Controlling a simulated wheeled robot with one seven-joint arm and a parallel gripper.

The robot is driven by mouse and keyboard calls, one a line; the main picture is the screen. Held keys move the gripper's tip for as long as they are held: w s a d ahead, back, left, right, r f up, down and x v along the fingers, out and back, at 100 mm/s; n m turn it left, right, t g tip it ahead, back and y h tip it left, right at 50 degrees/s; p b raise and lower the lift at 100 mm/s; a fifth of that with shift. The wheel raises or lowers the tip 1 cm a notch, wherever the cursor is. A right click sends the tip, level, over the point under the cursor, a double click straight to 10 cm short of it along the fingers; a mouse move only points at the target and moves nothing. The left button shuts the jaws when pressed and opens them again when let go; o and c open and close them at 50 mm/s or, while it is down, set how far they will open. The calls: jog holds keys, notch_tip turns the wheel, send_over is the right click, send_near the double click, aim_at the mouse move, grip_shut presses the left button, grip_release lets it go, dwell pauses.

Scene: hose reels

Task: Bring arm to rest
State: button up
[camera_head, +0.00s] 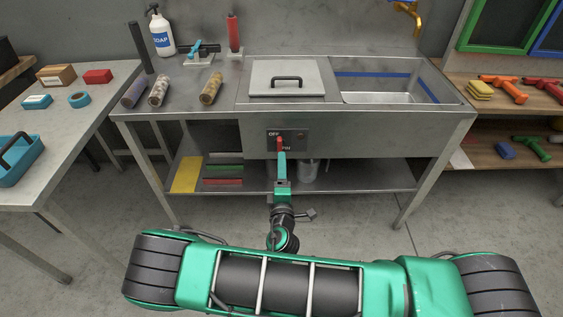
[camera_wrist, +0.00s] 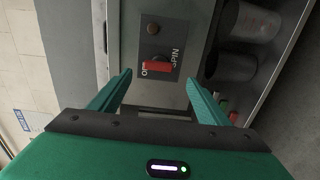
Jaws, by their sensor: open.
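My gripper (camera_head: 281,157) is at the front of the steel sink bench (camera_head: 220,130), in front of a small dark switch panel marked OFF and SPIN. In the wrist view my gripper (camera_wrist: 160,88) has its two green fingers wide apart, with nothing held between them. Ahead of the fingers is a red switch handle (camera_wrist: 158,65), standing apart from both fingertips. In the wrist view the handle lies across the panel (camera_wrist: 176,42), its end by the OFF lettering. In the head view my gripper partly covers the panel. My arm reaches forward, low in front of the bench.
A lidded basin (camera_head: 285,75) and an open sink (camera_head: 380,97) are in the bench top. A soap bottle (camera_head: 161,35) and several rollers stand or lie at left. A lower shelf (camera_head: 340,178) lies below the panel. Side tables flank the bench; the floor between is clear.

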jog(key=shift+s, duration=0.5)
jog(key=w+d+r+m+g+h, duration=0.1)
jog(key=d+r+m+g+h, duration=0.3)
jog(key=d, duration=0.6)
jog(key=w+d+r+m+g+h, duration=0.1)
jog(key=d+r+m+g+h, duration=0.15)
jog(key=d+m+h, duration=0.6)
jog(key=s+d+r+m+g+y, duration=0.1)
jog(key=s+d+r+m+g, duration=0.2)
jog(key=d, duration=0.5)
jog(key=s+d+r+m+g+y, duration=0.1)
jog(key=s+d+m+g, duration=0.2)
jog(key=s+d+g, duration=0.35)
jog(key=s+d+r+m+g+y, duration=0.35)
jog(key=s+d+r+y, duration=0.3)
jog(key=s, duration=0.35)
jog(key=s+a+r+m+t+y, duration=0.1)
jog(key=s+r+y, duration=0.3)
jog(key=s+r, duration=0.4)
jog(key=s+a, duration=0.1)
jog(key=s, duration=0.5)
jog(key=shift+s+r+m+y, duration=0.2)
jog(key=shift+m+y, duration=0.2)
jog(key=shift+t, duration=0.25)
